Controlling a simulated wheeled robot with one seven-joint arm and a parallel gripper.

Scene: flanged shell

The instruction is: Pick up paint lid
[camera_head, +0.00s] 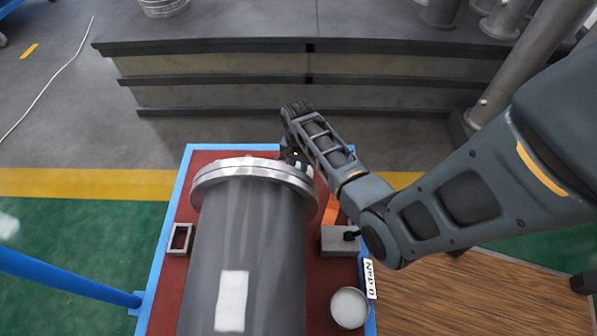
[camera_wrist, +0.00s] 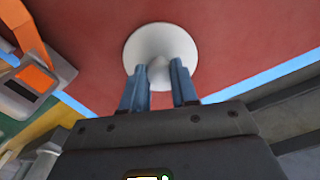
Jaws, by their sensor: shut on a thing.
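The paint lid (camera_wrist: 160,38) is a round, pale white disc with a raised middle in the wrist view, seen against the red tabletop. My gripper (camera_wrist: 160,70) has its two blue-grey fingers shut on the raised middle of the lid. In the head view my gripper is at the far end of the table, beside the flange of the big cylinder, with its fingers and the lid hidden. I cannot tell whether the lid touches the tabletop.
A large grey flanged cylinder (camera_head: 247,245) fills the middle of the red table with blue edges. A round pale-topped container (camera_head: 350,307) stands at the right edge. A grey block (camera_head: 338,241) with an orange part is right of the cylinder. A small open frame (camera_head: 179,239) lies left.

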